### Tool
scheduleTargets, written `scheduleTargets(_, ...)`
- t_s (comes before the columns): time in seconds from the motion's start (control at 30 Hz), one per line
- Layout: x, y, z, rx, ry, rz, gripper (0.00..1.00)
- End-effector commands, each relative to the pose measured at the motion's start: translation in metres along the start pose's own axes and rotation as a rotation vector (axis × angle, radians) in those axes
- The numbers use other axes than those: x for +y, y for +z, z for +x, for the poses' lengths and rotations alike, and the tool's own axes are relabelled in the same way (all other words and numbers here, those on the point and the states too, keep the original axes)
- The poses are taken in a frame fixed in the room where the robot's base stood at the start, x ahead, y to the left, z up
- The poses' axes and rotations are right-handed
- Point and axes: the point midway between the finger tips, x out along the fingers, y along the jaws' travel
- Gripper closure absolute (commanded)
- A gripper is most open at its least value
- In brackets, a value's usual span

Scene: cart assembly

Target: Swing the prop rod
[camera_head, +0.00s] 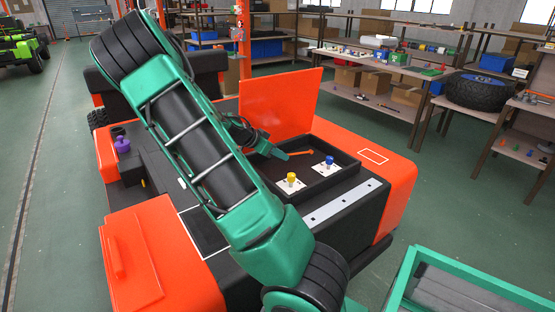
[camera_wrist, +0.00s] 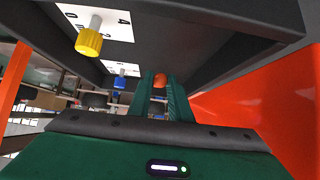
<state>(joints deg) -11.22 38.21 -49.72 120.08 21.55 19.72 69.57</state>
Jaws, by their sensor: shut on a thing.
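The prop rod (camera_head: 302,152) is a short stretch of orange bar inside the dark open compartment (camera_head: 347,172) of the orange cart, below the raised orange lid (camera_head: 290,98). My gripper (camera_head: 284,156) reaches into the compartment from the left and is shut on the rod. In the wrist view the rod's rounded orange end (camera_wrist: 160,81) shows between my two green fingers (camera_wrist: 162,98). Most of the rod is hidden there, and I cannot tell whether it touches the lid.
A yellow knob (camera_head: 291,178) and a blue knob (camera_head: 329,161) stand on white plates in the compartment, close to my gripper. The raised lid stands behind my wrist. A green-edged bin (camera_head: 470,283) is at lower right. Shelves and a workbench (camera_head: 375,62) are behind.

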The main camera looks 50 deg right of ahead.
Motion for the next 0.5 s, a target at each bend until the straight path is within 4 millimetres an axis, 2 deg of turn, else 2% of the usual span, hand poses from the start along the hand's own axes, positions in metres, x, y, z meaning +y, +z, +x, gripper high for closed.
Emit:
scheduleTargets(0.17,0.0024,-0.009,-0.0038,0.002,0.006,0.004,0.95)
scheduleTargets(0.5,0.0028,-0.0095,-0.0041,0.002,0.007,0.002,0.95)
